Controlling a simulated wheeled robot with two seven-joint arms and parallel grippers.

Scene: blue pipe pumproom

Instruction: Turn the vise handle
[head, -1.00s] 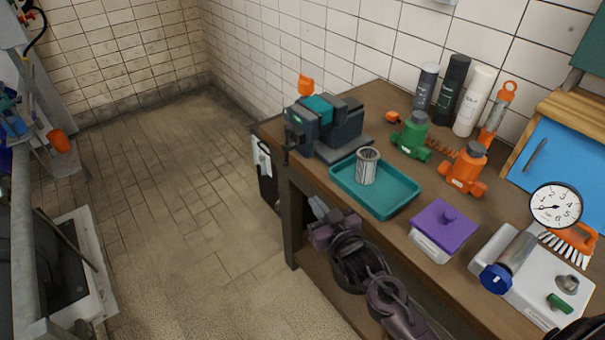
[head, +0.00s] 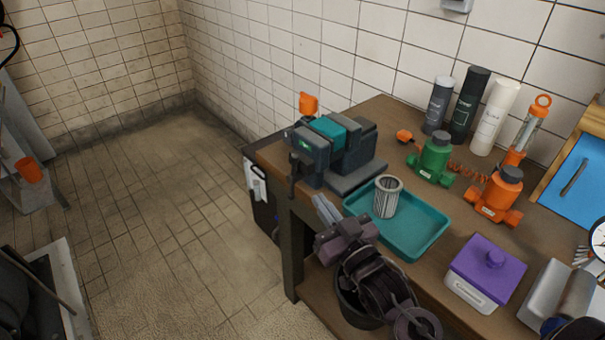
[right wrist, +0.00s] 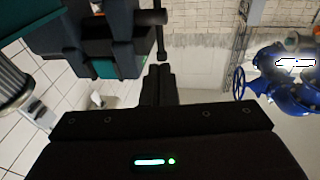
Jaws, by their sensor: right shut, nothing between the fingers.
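The vise (head: 335,150), dark grey with teal parts, stands at the far left corner of the workbench. Its dark handle (head: 294,176) hangs at the front left of the vise, over the bench's edge. In the right wrist view the vise (right wrist: 105,42) is at the upper left and the handle (right wrist: 161,36) is a dark bar with a knobbed end. My right gripper (head: 324,208) is shut and empty, to the right of and below the handle in the head view. Its fingers (right wrist: 158,85) appear apart from the handle. My left gripper is not in view.
A teal tray (head: 425,240) with a metal mesh cylinder (head: 387,198) lies beside the vise. A purple-lidded box (head: 486,270), green valve (head: 433,160) and orange valve (head: 500,193) stand farther right. Blue piping (right wrist: 285,85) shows in the wrist view.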

